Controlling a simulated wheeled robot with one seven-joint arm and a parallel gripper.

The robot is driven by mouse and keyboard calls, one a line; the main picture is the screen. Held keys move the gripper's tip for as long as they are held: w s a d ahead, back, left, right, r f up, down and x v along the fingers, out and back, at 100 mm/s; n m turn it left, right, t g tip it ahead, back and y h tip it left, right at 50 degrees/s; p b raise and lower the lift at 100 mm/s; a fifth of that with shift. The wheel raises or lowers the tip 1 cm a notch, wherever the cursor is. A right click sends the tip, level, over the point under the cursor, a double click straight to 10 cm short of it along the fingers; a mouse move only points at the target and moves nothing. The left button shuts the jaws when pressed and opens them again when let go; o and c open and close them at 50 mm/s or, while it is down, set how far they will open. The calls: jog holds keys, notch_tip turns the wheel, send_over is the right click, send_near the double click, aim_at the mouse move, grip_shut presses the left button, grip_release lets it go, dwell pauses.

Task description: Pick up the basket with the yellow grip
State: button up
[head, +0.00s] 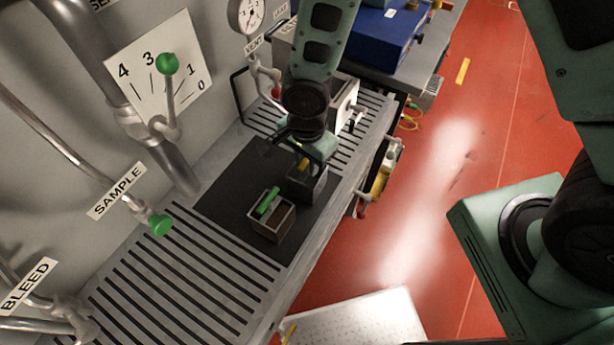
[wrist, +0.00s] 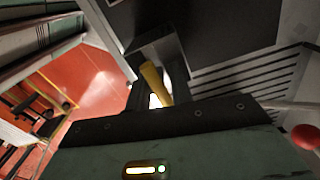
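The basket with the yellow grip (head: 308,187) is a small dark open box on the black mat, partly hidden under my arm in the head view. Its yellow grip (head: 304,164) shows just below my gripper (head: 306,152). In the wrist view the yellow grip (wrist: 153,82) runs down to the dark edge of my gripper, close in front of it.
The black mat (head: 232,190) lies on a slotted grey bench (head: 170,285). A wall panel with a green-knobbed lever (head: 168,64) and a green-tipped sample valve (head: 159,224) stands at left. A pale box (head: 345,97) is behind my gripper. Red floor (head: 400,220) is open at right.

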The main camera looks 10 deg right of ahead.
grip_shut()
